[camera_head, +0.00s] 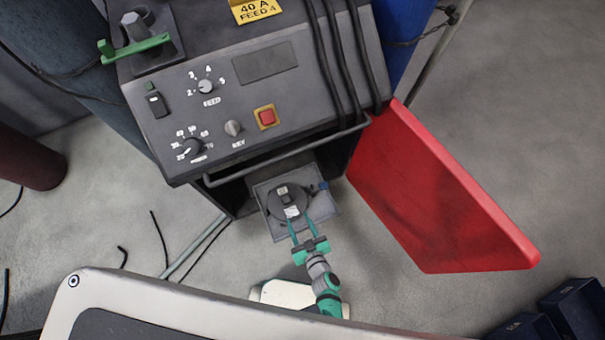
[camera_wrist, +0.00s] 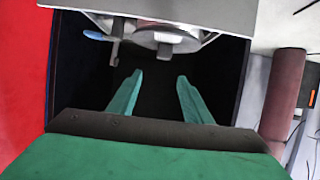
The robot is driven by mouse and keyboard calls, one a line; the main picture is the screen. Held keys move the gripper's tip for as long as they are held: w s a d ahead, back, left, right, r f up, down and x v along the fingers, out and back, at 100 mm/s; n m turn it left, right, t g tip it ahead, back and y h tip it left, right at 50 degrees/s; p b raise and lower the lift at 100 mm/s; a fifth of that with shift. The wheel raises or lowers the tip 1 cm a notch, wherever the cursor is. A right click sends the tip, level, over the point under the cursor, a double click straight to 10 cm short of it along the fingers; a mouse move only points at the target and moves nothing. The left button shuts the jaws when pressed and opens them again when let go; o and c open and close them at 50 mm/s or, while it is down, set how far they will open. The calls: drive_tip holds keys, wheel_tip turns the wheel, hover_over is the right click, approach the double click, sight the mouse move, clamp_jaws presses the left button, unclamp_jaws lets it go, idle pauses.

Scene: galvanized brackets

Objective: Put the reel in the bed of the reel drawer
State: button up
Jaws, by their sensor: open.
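The reel (camera_head: 281,206), a dark round disc with a pale label, lies on the grey reel drawer (camera_head: 271,228), which is pulled out from the machine's lower opening. I cannot tell how deep the reel sits in the bed. My gripper (camera_head: 300,224) is at the near side of the drawer, its two green fingers apart and empty, pointing toward the reel. In the wrist view the reel (camera_wrist: 166,38) shows by its edge at the drawer's (camera_wrist: 225,15) underside in the picture, apart from the fingertips of my gripper (camera_wrist: 160,80).
A red door (camera_head: 440,200) stands open to the right of the drawer. A bar handle (camera_head: 290,153) crosses the machine's front above it. A small blue lever (camera_head: 322,186) sits at the drawer's right. Dark blue bins (camera_head: 570,310) stand at lower right; loose cables lie on the floor at left.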

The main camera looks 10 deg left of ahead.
drive_tip(key=s+d+r+m+t+h, duration=0.1)
drive_tip(key=s+d+r+m+h, duration=0.1)
drive_tip(key=r, duration=1)
drive_tip(key=s+d+r+m+t+h, duration=0.1)
drive_tip(key=s+r, duration=0.4)
drive_tip(key=r, duration=0.7)
drive_tip(key=s+d+r+m+t+h, duration=0.1)
drive_tip(key=s+d+r+m+h, duration=0.1)
drive_tip(key=r, duration=0.9)
drive_tip(key=shift+s+d+r+m+t+h, duration=0.3)
drive_tip(key=shift+s+r+m+t+h, duration=0.1)
drive_tip(key=shift+s+m+h, duration=0.55)
drive_tip(key=shift+s, duration=0.1)
